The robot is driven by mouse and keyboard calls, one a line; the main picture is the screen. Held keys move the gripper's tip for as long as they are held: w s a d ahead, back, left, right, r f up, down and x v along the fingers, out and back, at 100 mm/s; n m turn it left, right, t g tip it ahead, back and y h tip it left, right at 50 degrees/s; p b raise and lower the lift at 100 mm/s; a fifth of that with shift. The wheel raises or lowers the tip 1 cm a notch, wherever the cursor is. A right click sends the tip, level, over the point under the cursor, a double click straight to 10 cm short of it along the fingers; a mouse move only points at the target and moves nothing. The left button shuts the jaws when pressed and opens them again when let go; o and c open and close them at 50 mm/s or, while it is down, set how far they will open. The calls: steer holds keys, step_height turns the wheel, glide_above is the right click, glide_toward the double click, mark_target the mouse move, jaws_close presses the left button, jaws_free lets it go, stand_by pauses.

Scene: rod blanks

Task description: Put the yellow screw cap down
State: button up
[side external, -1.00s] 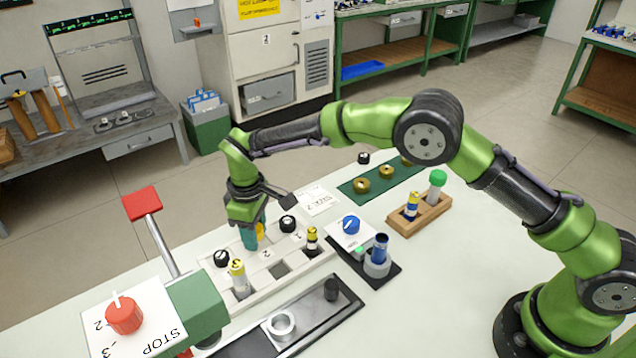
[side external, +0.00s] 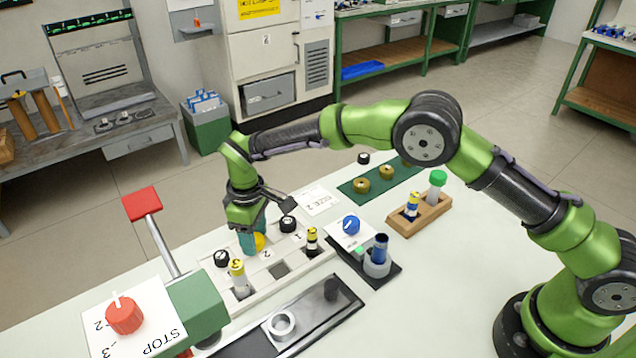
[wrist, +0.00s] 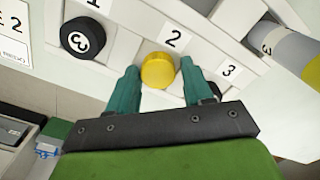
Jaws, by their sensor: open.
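The yellow screw cap (wrist: 158,71) sits on the pale rack (wrist: 125,45) beside the label 2, between the teal fingers of my gripper (wrist: 158,88) in the wrist view. The fingers are spread, with a gap on each side of the cap. In the side view the cap (side external: 259,241) shows partly behind my gripper (side external: 252,240), low over the rack (side external: 262,268).
Black caps stand on the rack on either side, one (side external: 288,224) by label 1 and one (side external: 222,258) nearer the stop box. A yellow-banded rod (side external: 238,275) and a shorter one (side external: 312,240) stand in front. A red-ended lever (side external: 142,202) rises at left.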

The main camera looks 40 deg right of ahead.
mark_target(257, 236)
step_height(257, 236, up, 13)
steer(key=s+d+r+m+t+y, duration=0.1)
steer(key=s+d+r+m+t, duration=0.15)
steer(key=d+r, duration=0.7)
steer(key=s+d+r+m, duration=0.3)
steer(key=s+d+r, duration=0.1)
steer(key=s+d, duration=0.15)
steer(key=s+d+f+m+t, duration=0.1)
steer(key=s+d+m+t, duration=0.1)
steer(key=s, duration=0.7)
steer(key=s+d+f+m+t, duration=0.2)
steer(key=s+d, duration=0.4)
steer(key=s, duration=0.3)
steer(key=shift+d+f+m+t+y, duration=0.15)
steer(key=shift+d+m+t+y, duration=0.25)
steer(key=shift+m, duration=0.75)
steer(key=shift+a, duration=0.1)
